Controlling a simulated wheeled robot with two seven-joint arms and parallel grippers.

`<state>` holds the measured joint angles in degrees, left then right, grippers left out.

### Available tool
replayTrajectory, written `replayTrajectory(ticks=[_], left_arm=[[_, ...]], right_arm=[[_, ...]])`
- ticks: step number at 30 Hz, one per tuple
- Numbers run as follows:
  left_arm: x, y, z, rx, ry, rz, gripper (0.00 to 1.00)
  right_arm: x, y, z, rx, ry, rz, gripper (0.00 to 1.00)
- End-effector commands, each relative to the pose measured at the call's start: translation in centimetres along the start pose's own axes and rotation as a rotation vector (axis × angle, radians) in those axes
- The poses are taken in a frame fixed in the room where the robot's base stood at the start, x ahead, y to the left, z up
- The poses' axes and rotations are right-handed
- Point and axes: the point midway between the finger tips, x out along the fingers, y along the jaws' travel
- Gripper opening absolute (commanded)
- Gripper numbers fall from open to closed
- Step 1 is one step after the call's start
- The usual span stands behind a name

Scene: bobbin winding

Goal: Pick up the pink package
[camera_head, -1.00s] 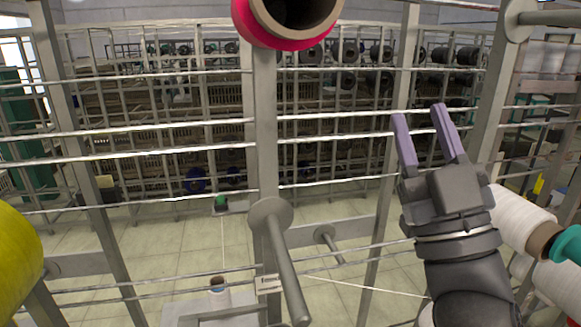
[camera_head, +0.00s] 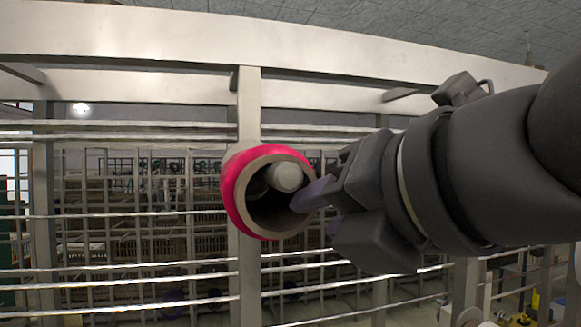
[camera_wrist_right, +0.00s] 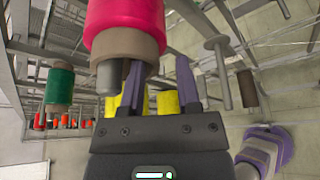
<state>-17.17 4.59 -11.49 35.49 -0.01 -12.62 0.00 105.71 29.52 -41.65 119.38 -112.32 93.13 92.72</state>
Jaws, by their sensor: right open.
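The pink package (camera_head: 236,195) is a pink bobbin on a brown tube. It sits on a grey peg (camera_head: 287,177), its open end facing me; it also shows at the top of the right wrist view (camera_wrist_right: 125,22). My right gripper (camera_head: 312,193) is open at the right side of the tube's mouth. One finger overlaps the opening in the head view; I cannot tell whether it is inside or just in front. In the right wrist view the gripper (camera_wrist_right: 160,82) has its left finger by the tube rim and its right finger clear to the side. My left gripper is out of view.
A metal upright (camera_head: 248,115) stands behind the package, with horizontal rails (camera_head: 130,270) across the rack. A green bobbin (camera_wrist_right: 59,87) hangs at the left in the wrist view, and an empty peg (camera_wrist_right: 220,70) stands right of the fingers.

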Motion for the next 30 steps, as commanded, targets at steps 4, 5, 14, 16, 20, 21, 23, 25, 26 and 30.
replayTrajectory(ticks=[4, 5, 14, 16, 20, 21, 23, 25, 26, 30], left_arm=[[-2.0, -0.1, -0.2, 0.000, 0.000, 0.000, 0.59], [-2.1, -0.1, -0.2, 0.000, 0.000, 0.000, 0.59], [-1.9, -0.1, -0.2, 0.000, 0.000, 0.000, 0.59], [-1.9, -0.1, -0.2, 0.000, 0.000, 0.000, 0.59], [-1.9, -0.1, -0.2, 0.000, 0.001, -0.001, 0.59], [-1.9, -0.1, -0.2, 0.000, 0.001, -0.001, 0.59], [-1.9, -0.1, -0.2, 0.000, 0.001, -0.001, 0.59], [-1.9, -0.1, -0.2, 0.000, 0.001, -0.001, 0.59], [-1.9, -0.1, -0.2, -0.001, 0.001, -0.001, 0.59], [-1.9, -0.1, -0.2, -0.001, 0.001, -0.001, 0.59]], right_arm=[[2.4, 0.2, 0.3, 0.001, 0.004, 0.000, 0.41], [2.7, 0.1, 0.2, 0.000, 0.004, 0.000, 0.41], [3.1, -0.1, 0.0, -0.001, 0.002, 0.002, 0.27], [3.1, -0.1, 0.0, -0.001, 0.002, 0.002, 0.12], [3.1, -0.1, 0.0, -0.001, 0.003, 0.002, 0.00], [3.1, -0.1, 0.0, -0.001, 0.004, 0.001, 0.00], [3.1, -0.1, -0.1, -0.001, 0.004, 0.001, 0.00], [3.1, -0.1, -0.1, -0.001, 0.004, 0.001, 0.00], [3.1, -0.1, 0.0, -0.001, 0.003, 0.002, 0.00], [3.1, -0.1, -0.1, -0.002, 0.004, 0.001, 0.00]])
